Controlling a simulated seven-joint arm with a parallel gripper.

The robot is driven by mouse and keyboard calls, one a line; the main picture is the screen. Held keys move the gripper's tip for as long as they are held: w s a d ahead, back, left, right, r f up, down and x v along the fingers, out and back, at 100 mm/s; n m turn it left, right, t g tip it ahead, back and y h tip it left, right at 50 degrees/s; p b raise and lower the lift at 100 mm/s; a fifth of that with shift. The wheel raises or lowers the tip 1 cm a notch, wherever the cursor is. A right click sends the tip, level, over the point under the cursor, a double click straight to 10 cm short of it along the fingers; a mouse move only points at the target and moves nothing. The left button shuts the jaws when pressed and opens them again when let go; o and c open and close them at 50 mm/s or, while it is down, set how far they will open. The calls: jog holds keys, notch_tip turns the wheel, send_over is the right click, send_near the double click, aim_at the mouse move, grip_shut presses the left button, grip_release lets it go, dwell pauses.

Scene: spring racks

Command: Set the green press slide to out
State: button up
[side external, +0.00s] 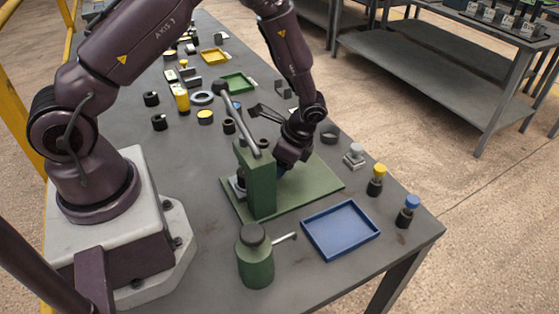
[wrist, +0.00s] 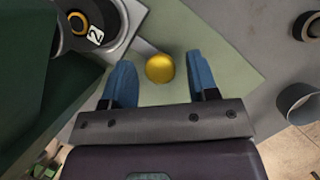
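The green press (side external: 262,185) stands on a green base plate (side external: 318,178) with its lever raised. In the wrist view, the press slide is a light grey plate (wrist: 128,22) marked 2, with a dark round part on it. A short rod joins it to a yellow knob (wrist: 160,68). My gripper (wrist: 160,64) has its two blue fingers apart, one on each side of the knob, with gaps on both sides. Whether the knob is at fingertip depth, I cannot tell. In the side external view, the press body hides my fingertips and the knob.
A blue tray (side external: 341,230), a green bottle (side external: 255,256) and yellow-topped and blue-topped pieces (side external: 376,180) (side external: 408,211) stand near the table's front. Several rings, cylinders and trays lie behind the press. The press column is close to my gripper's left in the wrist view.

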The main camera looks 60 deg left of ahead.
grip_shut()
jog(key=w, duration=1.1)
jog(key=shift+w, duration=0.1)
jog(key=shift+o, duration=0.7)
grip_release()
jog(key=v, duration=1.3)
